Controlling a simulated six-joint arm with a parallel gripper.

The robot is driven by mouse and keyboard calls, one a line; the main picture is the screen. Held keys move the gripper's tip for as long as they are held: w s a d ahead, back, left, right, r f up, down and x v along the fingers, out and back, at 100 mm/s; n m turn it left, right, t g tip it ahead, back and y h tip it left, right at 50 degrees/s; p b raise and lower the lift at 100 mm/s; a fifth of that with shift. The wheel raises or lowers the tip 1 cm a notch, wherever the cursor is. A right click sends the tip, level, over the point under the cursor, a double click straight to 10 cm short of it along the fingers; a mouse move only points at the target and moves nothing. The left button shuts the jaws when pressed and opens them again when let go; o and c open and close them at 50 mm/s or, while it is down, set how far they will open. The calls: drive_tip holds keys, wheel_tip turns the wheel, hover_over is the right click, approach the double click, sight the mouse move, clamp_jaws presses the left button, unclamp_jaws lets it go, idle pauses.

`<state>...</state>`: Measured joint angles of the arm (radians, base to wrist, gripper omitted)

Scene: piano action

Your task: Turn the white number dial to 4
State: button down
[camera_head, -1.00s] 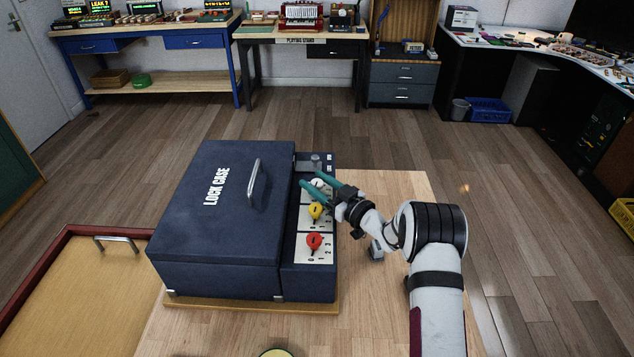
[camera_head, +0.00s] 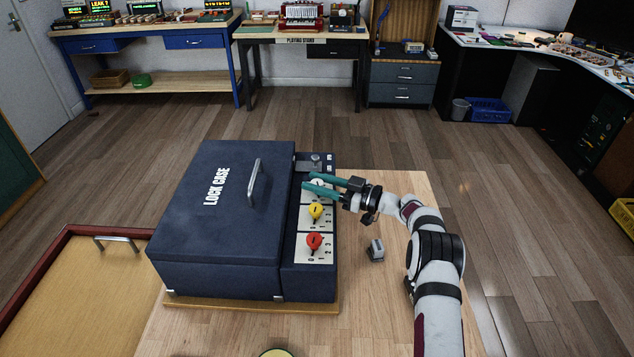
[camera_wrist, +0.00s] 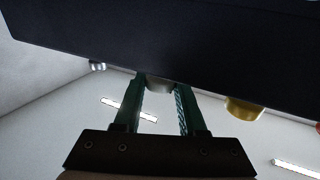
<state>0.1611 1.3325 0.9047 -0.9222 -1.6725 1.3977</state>
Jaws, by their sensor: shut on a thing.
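The dark blue lock case (camera_head: 215,225) stands on the wooden table, with a panel of dials along its right side. The white number dial (camera_head: 318,183) is at the far end of the dial row, mostly hidden behind my gripper's fingers. My gripper (camera_head: 308,184) reaches in from the right and its teal fingers are shut on the white dial. In the wrist view my gripper (camera_wrist: 160,92) has the pale dial (camera_wrist: 159,86) between its fingertips. The dial's pointer and numbers cannot be read.
A yellow dial (camera_head: 315,211) and a red dial (camera_head: 314,241) sit nearer on the same panel. A grey knob (camera_head: 316,158) is beyond the white dial. A small grey block (camera_head: 376,250) lies on the table (camera_head: 400,190) right of the case.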

idle(0.3)
drive_tip(key=c, duration=0.8)
unclamp_jaws()
drive_tip(key=shift+o, duration=0.2)
